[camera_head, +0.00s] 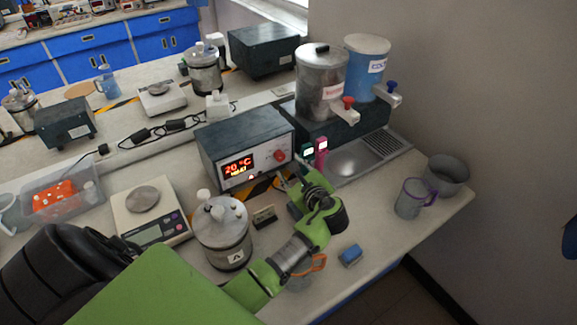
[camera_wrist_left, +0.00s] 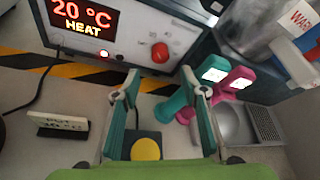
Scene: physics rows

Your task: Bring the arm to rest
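My left arm comes in from the lower left of the head view. Its gripper (camera_head: 286,184) is over the bench just in front of the heater box (camera_head: 246,147), which reads 20 °C. In the left wrist view the two fingers of the gripper (camera_wrist_left: 160,84) stand wide apart with nothing held between them. A small dark box with a yellow round button (camera_wrist_left: 146,149) shows between the fingers, below them. My right gripper is in neither view.
A lidded metal pot marked A (camera_head: 222,235) and a scale (camera_head: 150,213) stand left of the arm. Green and pink handheld meters (camera_wrist_left: 228,82) are close to the right finger. A blue block (camera_head: 350,255), jug (camera_head: 413,198) and sink (camera_head: 352,160) lie to the right.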

